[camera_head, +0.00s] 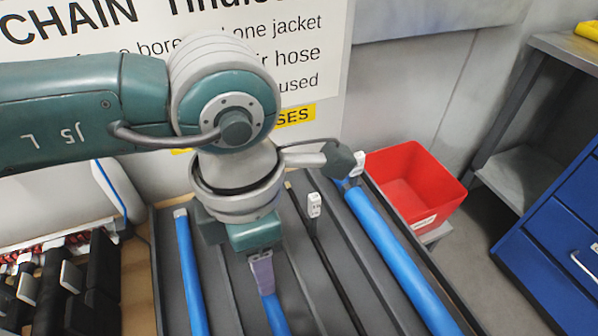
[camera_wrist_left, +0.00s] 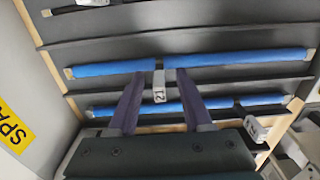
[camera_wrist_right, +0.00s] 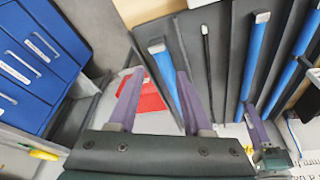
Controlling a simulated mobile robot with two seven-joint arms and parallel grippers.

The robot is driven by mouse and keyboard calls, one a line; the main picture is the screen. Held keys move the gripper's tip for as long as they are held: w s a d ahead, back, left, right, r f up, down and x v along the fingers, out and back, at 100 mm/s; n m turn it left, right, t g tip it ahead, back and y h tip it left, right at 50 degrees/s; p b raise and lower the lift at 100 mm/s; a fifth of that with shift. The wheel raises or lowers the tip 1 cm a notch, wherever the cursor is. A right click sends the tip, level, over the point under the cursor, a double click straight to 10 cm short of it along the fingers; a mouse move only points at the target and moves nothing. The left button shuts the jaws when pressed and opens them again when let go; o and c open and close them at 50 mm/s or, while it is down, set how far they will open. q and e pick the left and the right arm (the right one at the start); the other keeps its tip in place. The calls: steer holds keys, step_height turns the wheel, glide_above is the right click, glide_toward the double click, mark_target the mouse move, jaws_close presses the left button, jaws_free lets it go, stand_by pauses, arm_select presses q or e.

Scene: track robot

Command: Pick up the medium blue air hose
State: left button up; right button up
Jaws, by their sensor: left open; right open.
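Several hoses lie side by side in a grey slotted tray. In the head view a thinner blue hose (camera_head: 192,280) lies left, a wider blue hose (camera_head: 275,314) lies in the middle, looking like the medium one, and the thickest blue hose (camera_head: 398,260) lies right. My left gripper (camera_head: 263,278) is over the middle hose and hides its far part. In the left wrist view its fingers (camera_wrist_left: 160,71) are spread across a blue hose (camera_wrist_left: 240,60) with a white tag (camera_wrist_left: 160,88); contact cannot be told. My right gripper (camera_wrist_right: 159,72) is open and empty.
A thin black hose (camera_head: 322,245) lies between the middle and thick hoses. A red bin (camera_head: 418,182) stands beyond the tray's right side. A blue drawer cabinet (camera_head: 560,240) is at far right. Black tools (camera_head: 90,285) are left of the tray.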

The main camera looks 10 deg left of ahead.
arm_select(q)
steer(key=shift+f, duration=0.3)
jaws_close()
stand_by(1.2)
